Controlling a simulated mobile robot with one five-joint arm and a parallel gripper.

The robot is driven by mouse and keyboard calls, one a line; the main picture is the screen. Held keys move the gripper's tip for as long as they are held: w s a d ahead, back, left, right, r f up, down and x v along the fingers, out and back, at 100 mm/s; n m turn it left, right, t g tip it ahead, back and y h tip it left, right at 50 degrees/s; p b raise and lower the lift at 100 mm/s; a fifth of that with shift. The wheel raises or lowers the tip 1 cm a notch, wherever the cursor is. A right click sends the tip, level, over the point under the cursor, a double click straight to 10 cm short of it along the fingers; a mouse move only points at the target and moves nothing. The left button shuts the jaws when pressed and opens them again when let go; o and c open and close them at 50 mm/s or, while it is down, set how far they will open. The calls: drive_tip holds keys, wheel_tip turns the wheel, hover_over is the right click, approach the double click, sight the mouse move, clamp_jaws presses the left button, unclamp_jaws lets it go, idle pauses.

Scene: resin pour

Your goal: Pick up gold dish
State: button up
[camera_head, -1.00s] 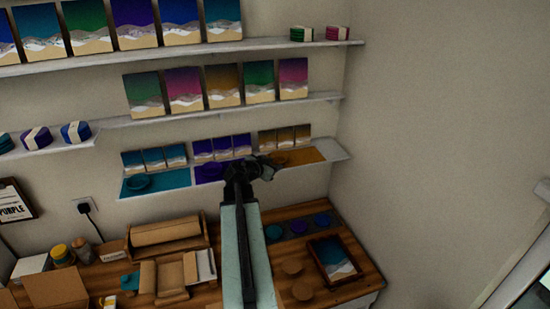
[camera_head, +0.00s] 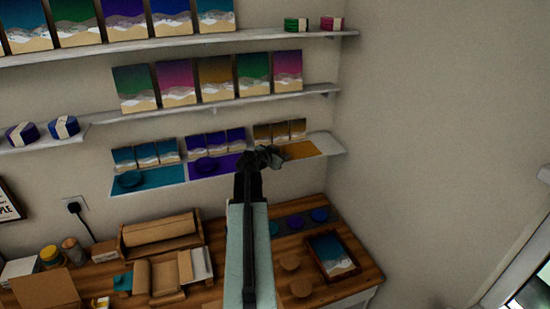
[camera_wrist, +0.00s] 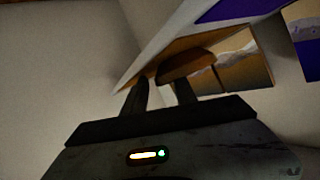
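The gold dish (camera_wrist: 187,67) shows in the wrist view as a brown-gold disc just beyond my fingertips. In the head view my gripper (camera_head: 268,156) is at the left end of the gold mat (camera_head: 302,150) and hides the dish.
Small gold panels (camera_head: 280,131) stand behind the mat. A purple mat (camera_head: 207,165) and a teal mat (camera_head: 160,176) with a teal dish (camera_head: 129,179) are to the left. The white shelf end (camera_head: 327,143) is bare. Below is a wooden table (camera_head: 225,245) with discs and a framed picture.

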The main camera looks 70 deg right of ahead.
drive_tip(key=shift+r, duration=0.1)
clamp_jaws()
drive_tip(key=shift+r, duration=0.1)
wheel_tip(320, 180, up, 10)
drive_tip(key=p, duration=1)
